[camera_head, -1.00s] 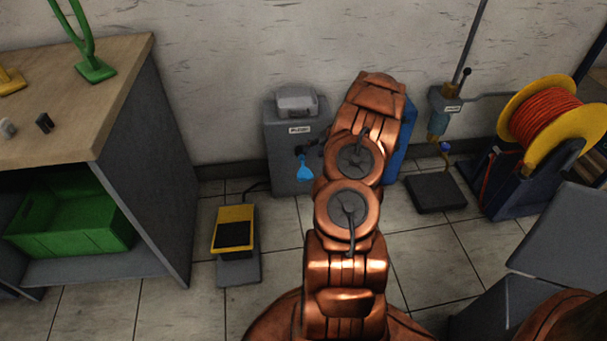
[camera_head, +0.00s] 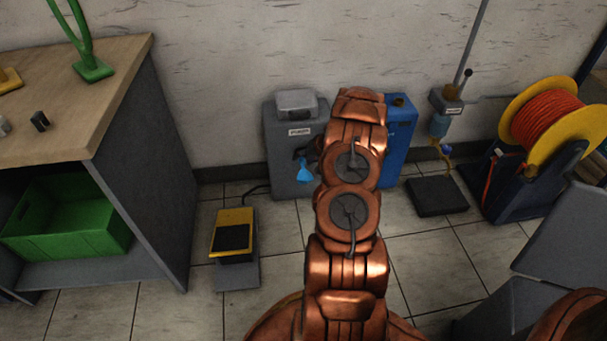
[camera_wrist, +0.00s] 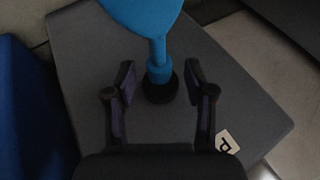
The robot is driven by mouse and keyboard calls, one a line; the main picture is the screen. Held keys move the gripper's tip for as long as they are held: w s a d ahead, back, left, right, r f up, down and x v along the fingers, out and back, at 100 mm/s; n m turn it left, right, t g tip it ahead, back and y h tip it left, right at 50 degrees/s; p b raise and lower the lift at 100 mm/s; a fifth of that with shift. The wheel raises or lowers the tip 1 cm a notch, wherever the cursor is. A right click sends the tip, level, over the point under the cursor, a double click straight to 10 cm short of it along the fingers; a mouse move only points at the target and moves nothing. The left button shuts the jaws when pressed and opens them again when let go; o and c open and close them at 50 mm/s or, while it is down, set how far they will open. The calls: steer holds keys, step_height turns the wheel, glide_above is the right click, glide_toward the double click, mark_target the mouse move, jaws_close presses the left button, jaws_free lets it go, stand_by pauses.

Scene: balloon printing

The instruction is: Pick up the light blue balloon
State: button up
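The light blue balloon (camera_head: 303,171) hangs from a dark nozzle on the front of the grey machine (camera_head: 289,145) in the head view. In the wrist view the balloon (camera_wrist: 144,14) is wide at the top, and its narrow neck meets a round black fitting (camera_wrist: 159,88) on the grey machine's face. My gripper (camera_wrist: 158,78) is open in the wrist view, one finger on each side of the neck and fitting, with gaps on both sides. In the head view my copper arm hides my gripper.
A blue machine (camera_head: 397,142) stands right of the grey one. A yellow foot pedal (camera_head: 233,232) lies on the floor. A workbench (camera_head: 60,120) stands left with a green crate (camera_head: 65,225) below. A reel of orange cord (camera_head: 548,118) stands right.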

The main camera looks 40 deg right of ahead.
steer(key=c, duration=0.7)
step_height(320, 180, up, 10)
steer(key=p, duration=0.2)
steer(key=shift+p, duration=0.35)
